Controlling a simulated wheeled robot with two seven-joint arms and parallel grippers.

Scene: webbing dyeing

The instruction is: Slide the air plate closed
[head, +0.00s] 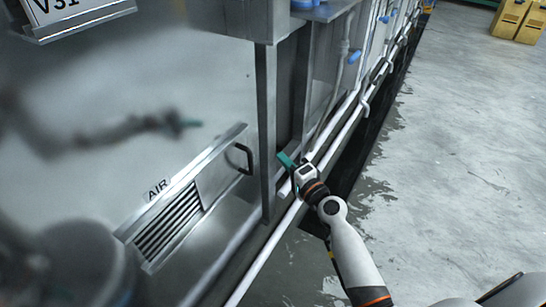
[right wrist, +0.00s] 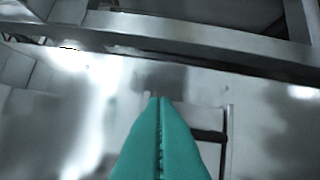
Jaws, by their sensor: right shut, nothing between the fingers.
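The air plate (head: 220,178) is a flat metal sliding plate in a slanted rail frame on the steel machine wall, right of the "AIR" label (head: 157,188). Dark vent slats (head: 168,226) show uncovered to its left. Its black bar handle (head: 244,158) is at its right end; the handle also shows in the right wrist view (right wrist: 208,136). My right gripper (head: 284,158) has teal fingers, pressed together and empty. In the head view it is right of the handle, apart from it, beyond a vertical post. My left gripper is not in view.
A vertical steel post (head: 266,130) stands between handle and right gripper in the head view. White pipes (head: 345,108) run along the machine's base. Grey floor (head: 455,150) is open at right, with yellow boxes (head: 508,18) far back.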

